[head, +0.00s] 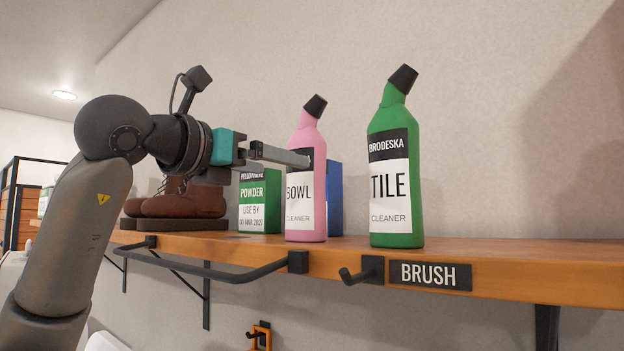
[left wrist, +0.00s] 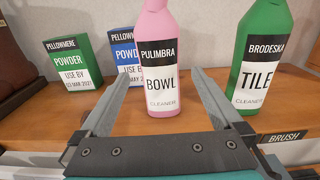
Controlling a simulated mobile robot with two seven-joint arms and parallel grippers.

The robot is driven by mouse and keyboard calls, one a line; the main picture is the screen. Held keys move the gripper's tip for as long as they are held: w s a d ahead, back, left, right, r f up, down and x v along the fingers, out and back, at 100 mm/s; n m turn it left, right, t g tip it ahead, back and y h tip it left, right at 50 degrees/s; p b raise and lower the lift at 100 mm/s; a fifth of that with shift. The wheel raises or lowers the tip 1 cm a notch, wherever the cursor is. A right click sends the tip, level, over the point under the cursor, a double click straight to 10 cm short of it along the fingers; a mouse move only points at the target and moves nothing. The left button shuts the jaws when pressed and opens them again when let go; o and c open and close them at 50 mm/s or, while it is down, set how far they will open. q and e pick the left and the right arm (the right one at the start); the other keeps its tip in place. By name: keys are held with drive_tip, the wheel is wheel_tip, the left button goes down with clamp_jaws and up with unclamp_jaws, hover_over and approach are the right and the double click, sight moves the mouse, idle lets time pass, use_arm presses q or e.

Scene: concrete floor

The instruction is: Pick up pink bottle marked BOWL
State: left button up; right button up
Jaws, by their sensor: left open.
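The pink bottle (head: 305,190) marked BOWL stands upright on the wooden shelf, with a black angled cap. It also shows in the left wrist view (left wrist: 159,55), where its cap is cut off by the top edge. My left gripper (head: 288,157) is open and empty, just in front of the bottle. In the left wrist view the bottle stands beyond and between the two fingertips (left wrist: 163,72), and I see no contact. In the head view a finger overlaps the bottle's upper label. My right gripper is not in view.
A green TILE bottle (head: 396,175) stands right of the pink one. A green powder box (head: 259,203) and a blue box (head: 334,200) stand behind it. Brown boots (head: 178,200) are at left. A dark rail (head: 215,275) and a hook run along the shelf's front edge.

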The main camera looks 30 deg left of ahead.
sight(298, 170)
use_arm(q)
drive_tip(key=w, duration=0.2)
drive_tip(key=w+p, duration=0.1)
drive_tip(key=w, duration=0.4)
drive_tip(key=shift+w+d+p, duration=0.15)
drive_tip(key=shift+d+p, duration=0.15)
drive_tip(key=w, duration=0.1)
drive_tip(key=w+p, duration=0.1)
drive_tip(key=w, duration=0.1)
drive_tip(key=w+p, duration=0.1)
drive_tip(key=w, duration=0.1)
drive_tip(key=shift+f, duration=0.25)
drive_tip(key=shift+s, duration=0.1)
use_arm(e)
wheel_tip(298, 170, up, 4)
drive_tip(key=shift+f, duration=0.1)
use_arm(q)
drive_tip(key=shift+c, duration=0.2)
clamp_jaws()
drive_tip(key=shift+r, duration=0.15)
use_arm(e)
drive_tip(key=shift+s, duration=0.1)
